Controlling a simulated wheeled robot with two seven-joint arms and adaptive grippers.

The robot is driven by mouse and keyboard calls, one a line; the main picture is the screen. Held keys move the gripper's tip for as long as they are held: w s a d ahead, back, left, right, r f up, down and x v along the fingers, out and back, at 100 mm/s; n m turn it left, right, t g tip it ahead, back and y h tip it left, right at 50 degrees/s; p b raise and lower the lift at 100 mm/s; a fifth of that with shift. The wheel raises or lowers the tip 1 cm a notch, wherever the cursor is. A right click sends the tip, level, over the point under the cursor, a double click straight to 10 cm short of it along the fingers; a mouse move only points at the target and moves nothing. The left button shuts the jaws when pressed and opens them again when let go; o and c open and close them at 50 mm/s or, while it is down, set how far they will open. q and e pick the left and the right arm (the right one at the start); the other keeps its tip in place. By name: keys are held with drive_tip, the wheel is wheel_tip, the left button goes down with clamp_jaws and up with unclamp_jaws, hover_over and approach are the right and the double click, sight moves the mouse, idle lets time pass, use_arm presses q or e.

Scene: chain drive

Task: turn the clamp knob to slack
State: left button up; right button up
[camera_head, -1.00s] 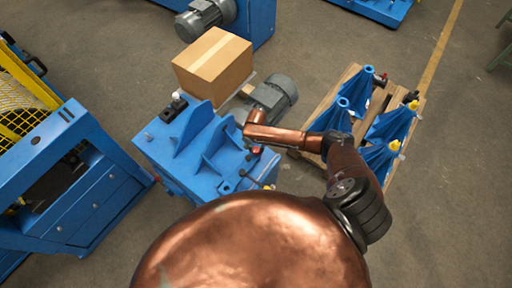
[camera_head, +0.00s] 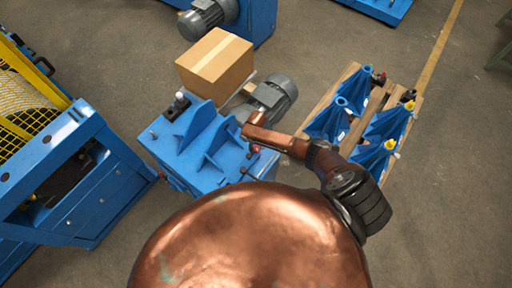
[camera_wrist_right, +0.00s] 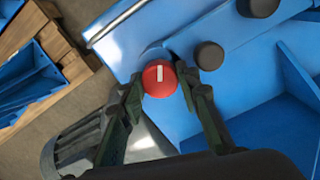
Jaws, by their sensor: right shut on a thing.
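The clamp knob (camera_wrist_right: 159,78) is a round red knob with a short white mark, upright in the right wrist view. It sits at the edge of the blue machine frame (camera_wrist_right: 235,45). My right gripper (camera_wrist_right: 160,82) has one finger on each side of the knob and is shut on it. In the head view, a small red spot (camera_head: 256,149) shows at the blue machine (camera_head: 205,150), below my copper arm link; the fingers are hard to make out there. My left gripper is not in view.
Dark round knobs (camera_wrist_right: 209,55) sit close to the right finger. A grey motor (camera_head: 275,93) and a cardboard box (camera_head: 215,63) stand behind the machine. A pallet (camera_head: 340,91) with several blue brackets is at right. A yellow-guarded blue machine (camera_head: 75,150) is at left.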

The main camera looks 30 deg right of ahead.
drive_tip(key=n, duration=0.5)
drive_tip(key=shift+n, duration=0.3)
drive_tip(key=n, duration=0.5)
drive_tip(key=n+b, duration=0.1)
drive_tip(key=n, duration=0.5)
drive_tip(key=n+b, duration=0.1)
drive_tip(key=n, duration=0.3)
drive_tip(key=shift+a+n, duration=0.1)
drive_tip(key=shift+n, duration=0.3)
drive_tip(key=shift+s, duration=0.1)
drive_tip(key=o, duration=1.2)
drive_tip(key=shift+c, duration=0.2)
